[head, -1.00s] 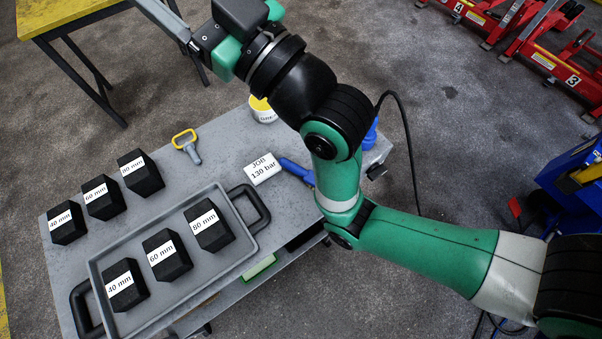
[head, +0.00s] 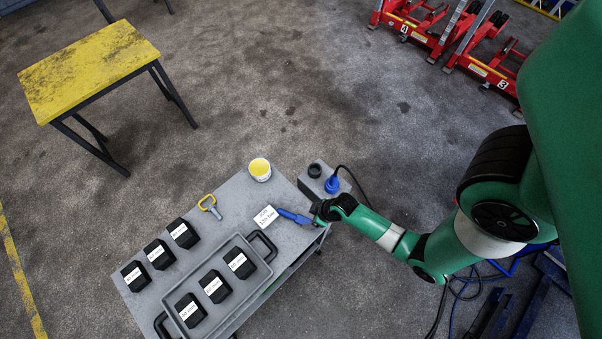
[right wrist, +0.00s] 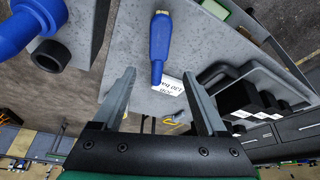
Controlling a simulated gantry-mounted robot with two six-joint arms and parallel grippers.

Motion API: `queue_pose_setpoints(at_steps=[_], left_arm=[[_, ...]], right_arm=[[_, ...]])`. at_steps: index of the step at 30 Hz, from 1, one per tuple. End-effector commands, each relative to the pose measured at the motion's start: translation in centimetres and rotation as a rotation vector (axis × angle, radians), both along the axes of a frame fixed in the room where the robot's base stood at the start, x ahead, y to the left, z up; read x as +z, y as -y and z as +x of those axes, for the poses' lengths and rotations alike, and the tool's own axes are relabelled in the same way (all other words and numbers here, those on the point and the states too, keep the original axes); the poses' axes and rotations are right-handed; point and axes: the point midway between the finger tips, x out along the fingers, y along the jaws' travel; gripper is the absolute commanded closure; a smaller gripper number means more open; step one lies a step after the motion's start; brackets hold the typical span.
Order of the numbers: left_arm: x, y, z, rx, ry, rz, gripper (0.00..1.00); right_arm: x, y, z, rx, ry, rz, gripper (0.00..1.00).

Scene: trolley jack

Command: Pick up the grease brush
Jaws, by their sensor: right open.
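The grease brush (head: 293,216), a blue-handled tool, lies on the grey trolley top (head: 238,196) beside a white job card (head: 266,215). In the right wrist view the brush (right wrist: 160,48) is upright in the picture, with a brass-coloured end at the top and its narrow end by the card (right wrist: 169,90). My right gripper (head: 316,211) is at the trolley's right edge, close to the brush. In the right wrist view its fingers (right wrist: 158,76) are apart, with the brush showing between and beyond them; they are not closed on it. My left gripper is out of view.
A grey tray (head: 188,285) with black labelled blocks fills the trolley's front.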

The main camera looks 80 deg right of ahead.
Motion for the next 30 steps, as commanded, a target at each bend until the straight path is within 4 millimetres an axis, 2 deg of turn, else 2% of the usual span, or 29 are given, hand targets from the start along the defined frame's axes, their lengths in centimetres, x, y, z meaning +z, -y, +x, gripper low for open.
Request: queue_pose_setpoints(at_steps=[9,18,26,30], left_arm=[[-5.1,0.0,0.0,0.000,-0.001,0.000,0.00],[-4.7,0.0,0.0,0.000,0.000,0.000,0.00],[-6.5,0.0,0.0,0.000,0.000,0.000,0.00],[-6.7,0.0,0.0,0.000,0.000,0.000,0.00]], right_arm=[[-5.3,0.4,1.8,0.003,0.002,-0.002,0.25],[-6.3,0.6,2.6,0.001,0.003,-0.002,0.25],[-10.2,1.2,4.2,0.002,0.001,0.000,0.25],[-10.9,1.2,4.6,0.003,0.002,-0.002,0.25]])
